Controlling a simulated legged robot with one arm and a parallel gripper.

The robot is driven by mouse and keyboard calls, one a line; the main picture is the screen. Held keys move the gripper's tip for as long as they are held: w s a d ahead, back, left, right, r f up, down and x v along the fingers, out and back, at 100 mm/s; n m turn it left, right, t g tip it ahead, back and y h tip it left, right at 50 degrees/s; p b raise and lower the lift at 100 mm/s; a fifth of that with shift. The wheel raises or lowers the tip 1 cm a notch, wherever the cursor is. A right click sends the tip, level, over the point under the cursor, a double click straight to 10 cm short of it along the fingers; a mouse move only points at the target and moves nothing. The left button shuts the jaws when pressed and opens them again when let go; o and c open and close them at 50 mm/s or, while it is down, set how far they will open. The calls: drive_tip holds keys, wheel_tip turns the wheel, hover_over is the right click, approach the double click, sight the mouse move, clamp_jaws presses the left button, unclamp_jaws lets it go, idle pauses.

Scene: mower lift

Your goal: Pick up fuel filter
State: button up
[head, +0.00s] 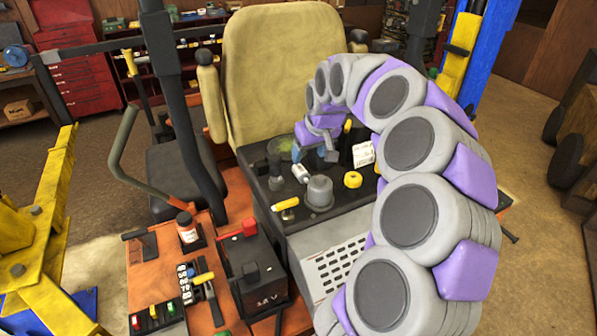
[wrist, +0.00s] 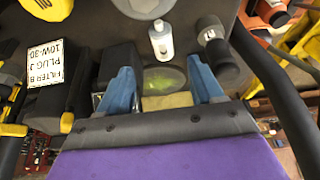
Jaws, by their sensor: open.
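A small white cylinder with a grey end, which looks like the fuel filter (head: 301,173), rests on the black deck in front of the seat. It also shows in the wrist view (wrist: 161,40), at the top centre. My gripper (head: 316,144) has blue fingers and is open and empty above the back of the deck. In the wrist view its fingers (wrist: 165,86) are spread apart, and the white cylinder is beyond the tips, not between them. A green see-through oval dish (wrist: 163,78) shows between the fingers; their height above it is hard to tell.
A dark cylinder (wrist: 215,48) stands beside the white one. A labelled black box (wrist: 45,70), a grey round can (head: 319,192), a yellow ring (head: 353,180) and a yellow-handled tool (head: 286,204) share the deck. The yellow seat (head: 283,70) rises behind.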

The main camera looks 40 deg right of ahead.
sight(303, 170)
drive_tip(key=f, duration=0.1)
drive_tip(key=w+d+f, duration=0.1)
drive_tip(key=shift+f, duration=0.35)
drive_tip(key=shift+w+f, duration=0.1)
drive_tip(key=shift+f, duration=0.25)
drive_tip(key=shift+w+a+f+p, duration=0.25)
drive_tip(key=shift+a+f, duration=0.2)
drive_tip(key=shift+a, duration=0.3)
drive_tip(key=p+x, duration=0.1)
drive_tip(key=x, duration=0.3)
drive_tip(key=shift+d+f, duration=0.15)
drive_tip(key=shift+f, duration=0.05)
drive_tip(key=shift+w+d+f, duration=0.1)
drive_tip(key=shift+d+f, duration=0.05)
drive_tip(key=shift+d, duration=0.25)
drive_tip(key=shift+c, duration=0.7)
drive_tip(key=shift+a, duration=0.45)
drive_tip(key=c, duration=0.7)
drive_tip(key=shift+d, duration=0.1)
drive_tip(key=shift+c, duration=1.4)
drive_tip(key=shift+d, duration=0.15)
